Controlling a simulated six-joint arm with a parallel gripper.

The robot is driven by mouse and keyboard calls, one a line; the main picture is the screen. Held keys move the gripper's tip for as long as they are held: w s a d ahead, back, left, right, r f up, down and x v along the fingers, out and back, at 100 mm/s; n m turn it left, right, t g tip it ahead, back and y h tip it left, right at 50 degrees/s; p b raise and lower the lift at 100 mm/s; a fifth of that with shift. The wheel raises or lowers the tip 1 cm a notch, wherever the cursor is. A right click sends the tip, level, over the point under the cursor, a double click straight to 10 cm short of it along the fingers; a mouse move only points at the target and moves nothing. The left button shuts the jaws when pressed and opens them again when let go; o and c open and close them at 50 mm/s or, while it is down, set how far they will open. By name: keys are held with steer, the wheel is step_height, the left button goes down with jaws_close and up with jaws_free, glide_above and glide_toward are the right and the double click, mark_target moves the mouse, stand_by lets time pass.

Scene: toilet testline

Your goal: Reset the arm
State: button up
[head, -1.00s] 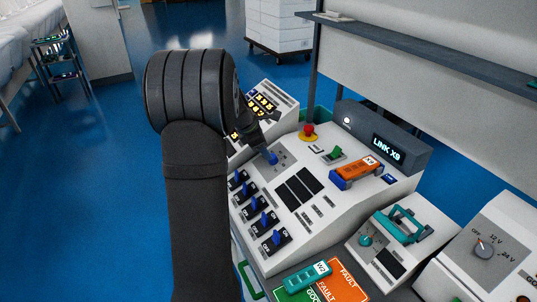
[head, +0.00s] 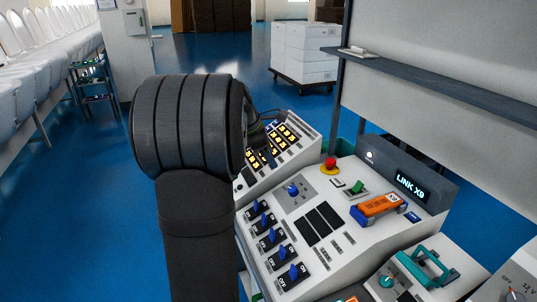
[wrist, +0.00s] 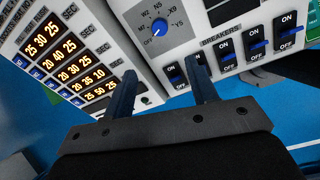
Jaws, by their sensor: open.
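My arm (head: 190,130) rises in the left middle of the head view and hides part of the consoles. My gripper (wrist: 160,92) shows in the wrist view with its two dark fingers apart and nothing between them. In that view the fingers point at the gap between the panel of lit yellow numbers (wrist: 65,58) and the console with the blue rotary knob (wrist: 160,28). In the head view the gripper is mostly hidden behind my arm, near the number panel (head: 275,148).
The breaker switches (wrist: 228,54) lie right beside my gripper. In the head view the console carries a red button (head: 330,163), an orange module (head: 380,205) and a LINK X9 display (head: 410,186). A grey shelf (head: 430,85) overhangs at right. Blue floor is free at left.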

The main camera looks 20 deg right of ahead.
mark_target(291, 189)
steer(key=shift+f, duration=0.15)
steer(key=x, duration=1.7)
steer(key=shift+d+f, duration=0.1)
steer(key=shift+d, duration=0.05)
steer(key=shift+f, duration=0.15)
steer(key=m, duration=0.8)
steer(key=shift+w+m, duration=0.1)
steer(key=shift+m, duration=0.2)
steer(key=m, duration=0.4)
steer(key=shift+g, duration=0.3)
steer(key=m, duration=0.4)
steer(key=shift+r, duration=0.2)
stand_by(0.9)
steer(key=shift+m, duration=0.3)
